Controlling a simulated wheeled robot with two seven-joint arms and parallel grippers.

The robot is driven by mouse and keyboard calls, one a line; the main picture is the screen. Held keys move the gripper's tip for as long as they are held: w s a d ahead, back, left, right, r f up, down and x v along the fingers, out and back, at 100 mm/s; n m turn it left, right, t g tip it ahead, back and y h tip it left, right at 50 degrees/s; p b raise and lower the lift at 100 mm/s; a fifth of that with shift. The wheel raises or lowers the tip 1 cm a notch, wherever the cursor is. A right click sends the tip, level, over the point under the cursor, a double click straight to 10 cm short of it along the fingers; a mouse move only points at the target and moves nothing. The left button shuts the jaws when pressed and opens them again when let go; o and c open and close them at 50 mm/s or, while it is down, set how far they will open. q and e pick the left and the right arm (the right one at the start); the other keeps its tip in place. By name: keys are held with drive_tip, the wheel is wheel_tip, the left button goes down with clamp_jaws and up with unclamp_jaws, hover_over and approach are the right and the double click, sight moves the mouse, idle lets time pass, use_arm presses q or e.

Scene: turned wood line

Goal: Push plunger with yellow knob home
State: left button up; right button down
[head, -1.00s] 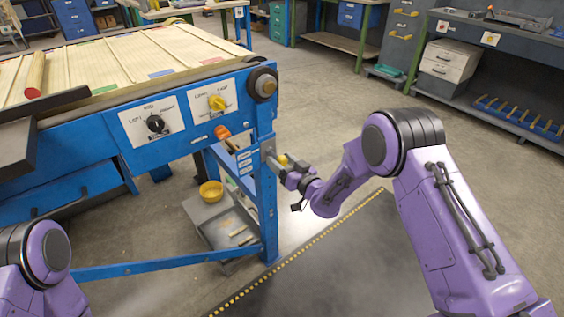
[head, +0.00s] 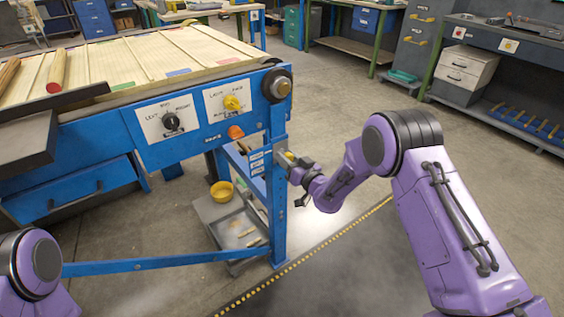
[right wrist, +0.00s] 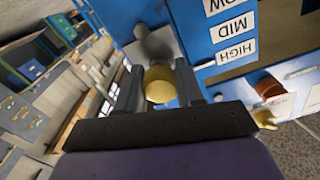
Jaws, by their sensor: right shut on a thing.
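The plunger's yellow knob (head: 290,155) is at the right side of the blue machine's front post, by a grey metal plate (head: 279,147). In the right wrist view the yellow knob (right wrist: 160,85) sits between the two grey fingers, with a blurred grey part behind it. My right gripper (head: 293,165) is shut on the knob, close to the plate. How much of the plunger's shaft is out is hidden by the knob and fingers. Part of my left arm shows at the lower left; its gripper is out of view.
The blue machine (head: 190,135) has a black dial (head: 171,121), a yellow dial (head: 232,102) and an orange knob (head: 235,132). LOW, MID, HIGH labels (right wrist: 228,30) are beside the plunger. The floor to the right is open.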

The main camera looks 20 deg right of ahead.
drive_tip(key=c, duration=0.8)
unclamp_jaws()
drive_tip(key=shift+a, duration=0.1)
drive_tip(key=shift+o, duration=0.5)
drive_tip(key=shift+w+f, duration=0.1)
drive_tip(key=shift+w, duration=0.05)
drive_tip(key=v, duration=1)
drive_tip(key=shift+s+b, duration=0.25)
drive_tip(key=shift+b, duration=0.05)
